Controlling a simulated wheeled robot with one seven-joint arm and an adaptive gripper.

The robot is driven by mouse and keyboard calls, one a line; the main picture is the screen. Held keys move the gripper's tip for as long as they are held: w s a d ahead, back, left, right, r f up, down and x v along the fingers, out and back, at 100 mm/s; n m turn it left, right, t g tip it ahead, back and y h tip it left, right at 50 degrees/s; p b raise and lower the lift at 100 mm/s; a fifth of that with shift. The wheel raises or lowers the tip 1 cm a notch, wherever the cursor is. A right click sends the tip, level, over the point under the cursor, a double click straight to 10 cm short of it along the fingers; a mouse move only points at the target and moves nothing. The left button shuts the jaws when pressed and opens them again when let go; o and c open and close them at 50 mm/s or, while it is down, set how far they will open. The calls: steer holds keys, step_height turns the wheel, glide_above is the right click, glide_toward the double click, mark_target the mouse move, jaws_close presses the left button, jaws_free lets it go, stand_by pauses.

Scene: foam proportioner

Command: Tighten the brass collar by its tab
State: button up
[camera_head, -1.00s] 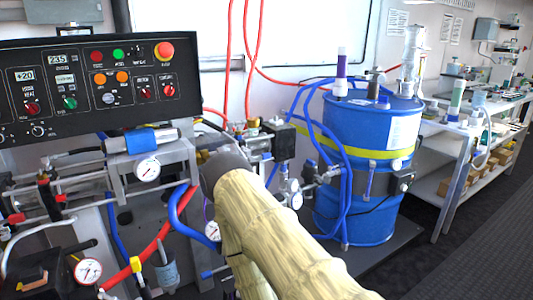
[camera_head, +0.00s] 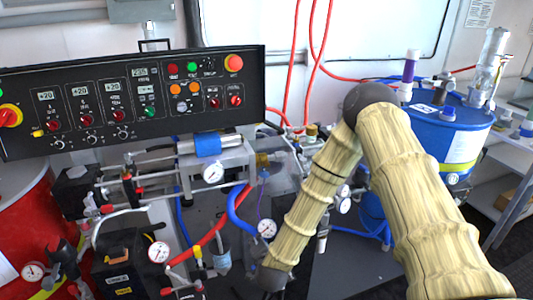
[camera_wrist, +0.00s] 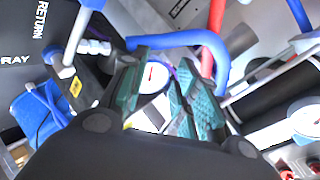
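A small brass-coloured fitting (camera_head: 263,160) shows just right of the metal block with the blue-wrapped cylinder in the head view. I cannot tell whether it is the collar, and no tab can be made out. No brass collar is clear in the wrist view. My gripper (camera_wrist: 167,78) is open, its two teal-padded fingers apart, with nothing held between them. A white gauge dial (camera_wrist: 154,77) shows behind the gap between the fingers. In the head view my arm bends down to the lower middle, and the gripper's fingers cannot be made out there.
A blue hose (camera_wrist: 178,41) and a red hose (camera_wrist: 215,42) pass close beyond my fingers. The black control panel (camera_head: 130,105) stands above the machine. A red drum (camera_head: 25,230) is at left and a blue drum (camera_head: 445,140) at right.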

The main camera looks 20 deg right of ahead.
mark_target(267, 163)
steer(key=w+d+r+m+t+h+p, duration=0.1)
steer(key=w+d+r+m+t+h, duration=0.2)
steer(key=w+r, duration=0.5)
steer(key=w+d+r+m+h+p, duration=0.25)
steer(key=w+r+m, duration=0.2)
steer(key=r, duration=0.65)
steer(key=shift+m+y, duration=0.25)
steer(key=shift+y, duration=0.1)
steer(key=p+x, duration=0.1)
steer(key=x, duration=0.9)
steer(key=shift+d, duration=0.15)
